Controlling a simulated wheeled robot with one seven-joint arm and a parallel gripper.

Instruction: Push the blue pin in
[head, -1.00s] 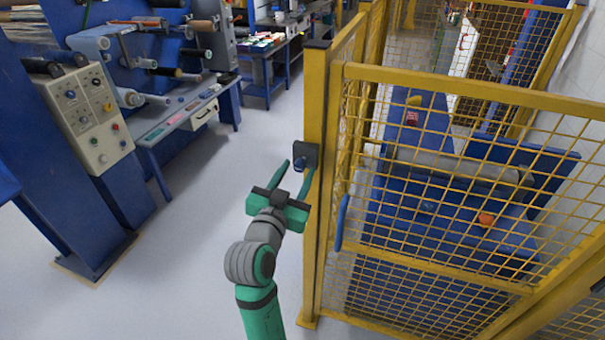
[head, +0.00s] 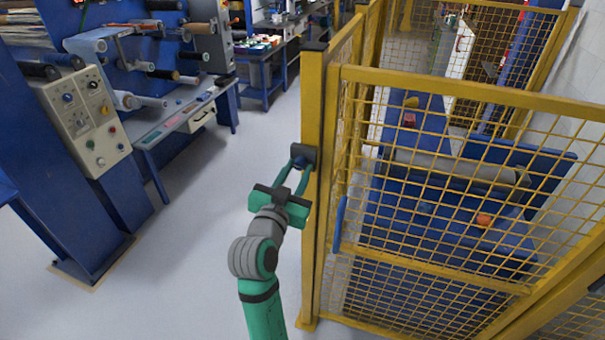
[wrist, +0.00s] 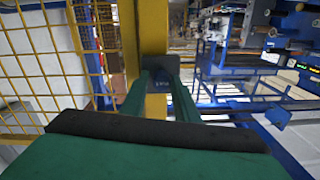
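The blue pin (head: 299,162) sticks out of a dark grey latch block (head: 304,152) on the yellow fence post (head: 313,110). In the wrist view the blue pin (wrist: 160,84) shows small between the fingertips, below the block (wrist: 160,64). My gripper (head: 298,166) is at the block, its two green fingers drawn in on either side of the pin. It also shows in the wrist view (wrist: 161,88), where the fingers close in on the pin from left and right. The fingers hide part of the pin, and its depth in the block cannot be told.
A yellow mesh gate (head: 450,190) with a blue handle (head: 340,224) stands right of the post, with blue machinery behind it. A blue machine with a control panel (head: 85,120) stands at left. The grey floor (head: 190,250) between them is clear.

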